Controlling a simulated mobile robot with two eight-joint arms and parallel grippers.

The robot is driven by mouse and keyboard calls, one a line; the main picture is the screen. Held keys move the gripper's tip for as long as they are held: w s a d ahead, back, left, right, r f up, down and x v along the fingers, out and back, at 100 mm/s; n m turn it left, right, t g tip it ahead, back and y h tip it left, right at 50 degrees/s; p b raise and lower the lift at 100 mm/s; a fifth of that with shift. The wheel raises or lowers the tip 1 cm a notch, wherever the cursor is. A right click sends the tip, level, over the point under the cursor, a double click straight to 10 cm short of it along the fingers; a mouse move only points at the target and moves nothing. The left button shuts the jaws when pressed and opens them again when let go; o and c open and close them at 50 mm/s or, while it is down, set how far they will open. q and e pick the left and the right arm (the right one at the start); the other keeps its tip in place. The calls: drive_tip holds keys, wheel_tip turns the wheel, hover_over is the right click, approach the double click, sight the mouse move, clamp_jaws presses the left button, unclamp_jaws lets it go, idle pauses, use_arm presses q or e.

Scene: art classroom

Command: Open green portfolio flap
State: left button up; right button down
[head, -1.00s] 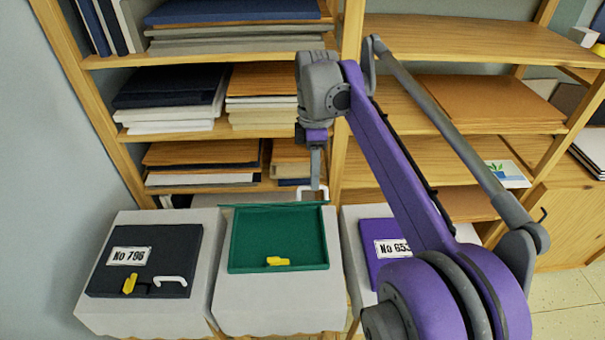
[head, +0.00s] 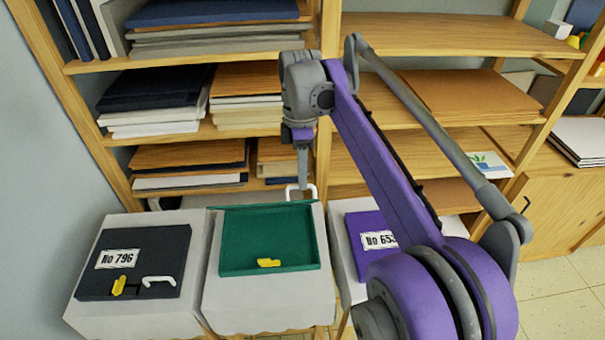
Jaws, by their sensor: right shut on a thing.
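The green portfolio (head: 245,252) lies on the middle cloth-covered stand with its inside showing. Its flap (head: 262,206) is raised along the back edge and seen nearly edge-on. A white handle (head: 310,190) stands up at the flap's edge. A yellow latch piece (head: 269,263) sits at the portfolio's front. My right gripper (head: 302,186) points down behind the flap and is shut on the white handle; the exact contact is small in view. My left gripper is not in view.
A black portfolio labelled No 796 (head: 140,270) lies on the left stand. A purple portfolio (head: 366,232) on the right stand is partly hidden by my arm. A wooden shelf unit (head: 440,48) with stacked folders stands close behind.

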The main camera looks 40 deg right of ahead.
drive_tip(key=c, duration=0.9)
unclamp_jaws()
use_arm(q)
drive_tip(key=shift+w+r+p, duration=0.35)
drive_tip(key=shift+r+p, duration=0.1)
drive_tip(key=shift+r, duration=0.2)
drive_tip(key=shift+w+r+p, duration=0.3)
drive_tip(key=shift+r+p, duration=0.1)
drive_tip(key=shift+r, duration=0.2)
use_arm(e)
drive_tip(key=v, duration=1)
drive_tip(key=shift+w+d+r, duration=0.1)
drive_tip(key=shift+r, duration=0.3)
